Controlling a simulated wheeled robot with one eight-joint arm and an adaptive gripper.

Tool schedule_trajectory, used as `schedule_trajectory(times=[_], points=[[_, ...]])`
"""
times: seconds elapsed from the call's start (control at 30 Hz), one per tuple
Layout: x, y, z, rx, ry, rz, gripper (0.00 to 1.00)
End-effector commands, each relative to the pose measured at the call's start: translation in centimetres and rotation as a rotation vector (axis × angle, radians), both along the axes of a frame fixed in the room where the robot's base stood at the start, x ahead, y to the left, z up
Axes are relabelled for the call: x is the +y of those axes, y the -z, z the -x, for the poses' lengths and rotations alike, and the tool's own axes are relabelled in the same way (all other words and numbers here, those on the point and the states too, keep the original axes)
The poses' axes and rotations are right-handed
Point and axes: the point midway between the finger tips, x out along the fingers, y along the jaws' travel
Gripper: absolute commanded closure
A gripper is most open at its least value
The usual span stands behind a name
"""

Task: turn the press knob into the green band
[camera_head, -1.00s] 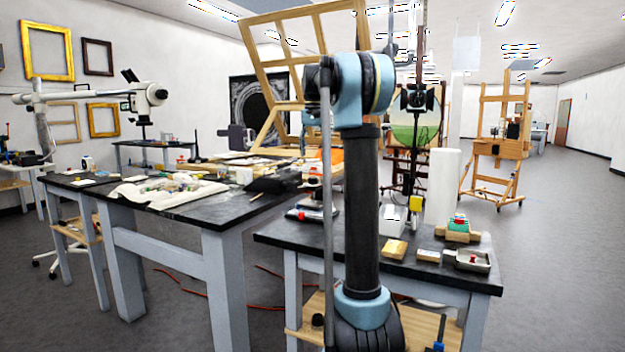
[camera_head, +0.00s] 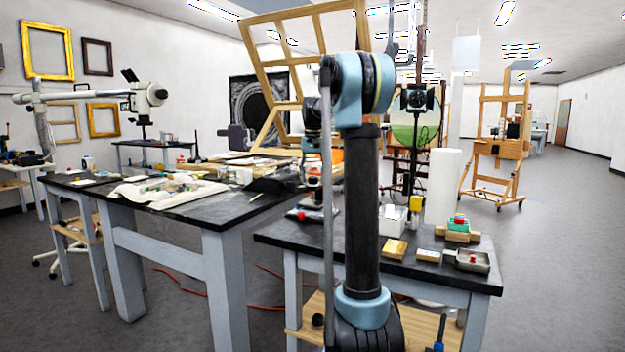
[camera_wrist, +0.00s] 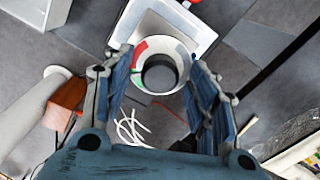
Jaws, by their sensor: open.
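In the wrist view a round dial with a dark grey knob (camera_wrist: 159,78) at its middle sits at the front of a pale square housing (camera_wrist: 165,28). A white ring (camera_wrist: 172,47) surrounds the knob, with a red band (camera_wrist: 141,47) at upper left and a thin green band (camera_wrist: 137,82) at left. My gripper (camera_wrist: 160,70) is open, its blue-grey fingers on either side of the dial in the picture. I cannot tell whether they touch it. In the head view, my arm stands in front of the gripper area and the knob cannot be made out.
Another workbench (camera_head: 185,208) with cloth and tools is at left. Open floor (camera_head: 560,250) lies at right.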

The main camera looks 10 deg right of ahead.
Motion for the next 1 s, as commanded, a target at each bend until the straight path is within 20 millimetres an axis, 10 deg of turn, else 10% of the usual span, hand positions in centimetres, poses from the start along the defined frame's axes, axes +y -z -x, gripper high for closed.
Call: schedule_trajectory(times=[0.23,1.0], points=[[0.00,-0.02,-0.01,0.000,0.000,0.000,0.90],[0.03,-0.04,-0.04,-0.001,-0.211,0.000,0.92]])
